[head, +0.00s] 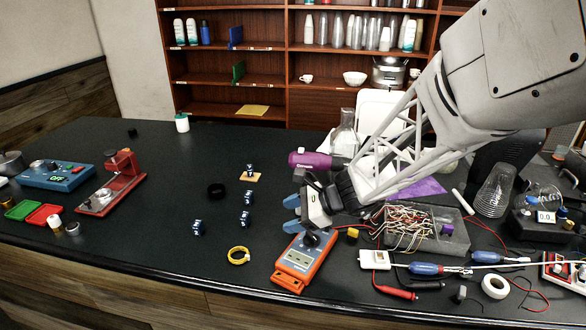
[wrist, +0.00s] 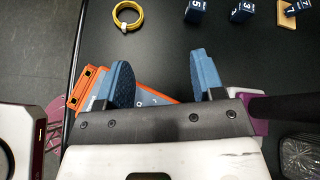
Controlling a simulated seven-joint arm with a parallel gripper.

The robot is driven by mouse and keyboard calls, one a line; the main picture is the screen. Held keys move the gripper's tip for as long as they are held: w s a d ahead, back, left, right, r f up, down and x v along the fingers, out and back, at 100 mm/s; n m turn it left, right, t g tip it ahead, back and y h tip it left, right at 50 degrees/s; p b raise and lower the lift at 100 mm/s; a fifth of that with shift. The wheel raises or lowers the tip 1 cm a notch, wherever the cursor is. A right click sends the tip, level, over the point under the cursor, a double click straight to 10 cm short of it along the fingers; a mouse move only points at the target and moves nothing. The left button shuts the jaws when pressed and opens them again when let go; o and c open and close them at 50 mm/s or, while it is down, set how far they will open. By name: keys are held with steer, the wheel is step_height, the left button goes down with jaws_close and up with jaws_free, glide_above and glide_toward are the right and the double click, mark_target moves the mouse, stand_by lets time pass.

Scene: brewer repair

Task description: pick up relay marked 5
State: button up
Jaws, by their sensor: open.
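Several dark blue relay cubes with white marks stand on the black counter. In the wrist view, the relay (wrist: 195,11) nearest the yellow coil seems to be marked 5; it appears to be the relay (head: 245,218) left of my gripper in the head view. Another relay (wrist: 241,11) seems marked 3, and one (wrist: 286,18) on a tan pad seems marked 7. A further relay (head: 197,227) stands at the left, its mark unreadable. My gripper (head: 291,213) is open and empty, with blue fingers apart (wrist: 163,78), above the orange meter.
An orange meter (head: 305,258) lies under my gripper. A yellow wire coil (head: 238,255) lies near the counter's front edge, and a black ring (head: 216,190) behind the relays. A wire-filled tray (head: 425,230) and tools crowd the right. The counter around the relays is mostly clear.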

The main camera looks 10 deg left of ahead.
mark_target(248, 216)
steer(key=w+a+f+m, duration=0.1)
steer(key=w+a+f, duration=0.1)
steer(key=w+a+f+m+t+y, duration=0.1)
steer(key=a+m, duration=0.1)
steer(key=w+a+f+m+y, duration=0.1)
steer(key=w+a+f+m, duration=0.1)
steer(key=shift+w+a+f, duration=0.35)
steer(key=shift+a, duration=0.05)
steer(key=shift+x, duration=1.25)
steer(key=shift+a, duration=0.1)
steer(key=shift+x, duration=2.5)
steer(key=shift+w, duration=0.1)
steer(key=c, duration=1)
steer(key=shift+r, duration=0.1)
